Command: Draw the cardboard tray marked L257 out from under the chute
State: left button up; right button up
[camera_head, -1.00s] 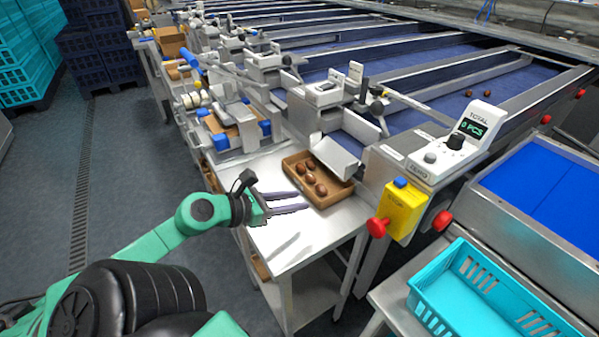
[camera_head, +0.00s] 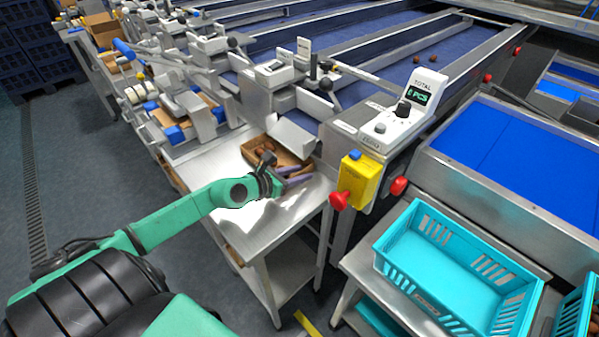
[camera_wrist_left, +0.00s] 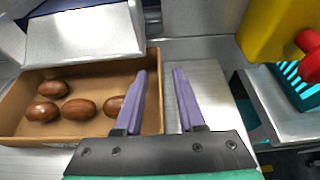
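The brown cardboard tray (camera_head: 287,158) sits on a steel stand, its back part under the grey metal chute (camera_head: 293,138). In the left wrist view the tray (camera_wrist_left: 90,127) holds several brown dates, and the chute (camera_wrist_left: 85,35) overhangs its far side. No L257 marking is readable. My left gripper (camera_head: 308,172) is at the tray's near right side. In the left wrist view its purple fingers (camera_wrist_left: 166,72) are apart, one on the tray side of the right wall and one over bare steel. Contact cannot be told. My right gripper is not in view.
The steel stand top (camera_head: 240,225) is bare in front of the tray. A yellow stop box (camera_head: 360,178) with a red button is right of it. A turquoise crate (camera_head: 400,275) stands lower right. Another chute station with blue-cornered parts (camera_head: 175,133) is to the left.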

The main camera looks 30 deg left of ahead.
pick_arm(q)
jog(key=shift+w+d, duration=0.1)
jog(key=shift+w, duration=0.05)
grip_shut()
dwell(1.4)
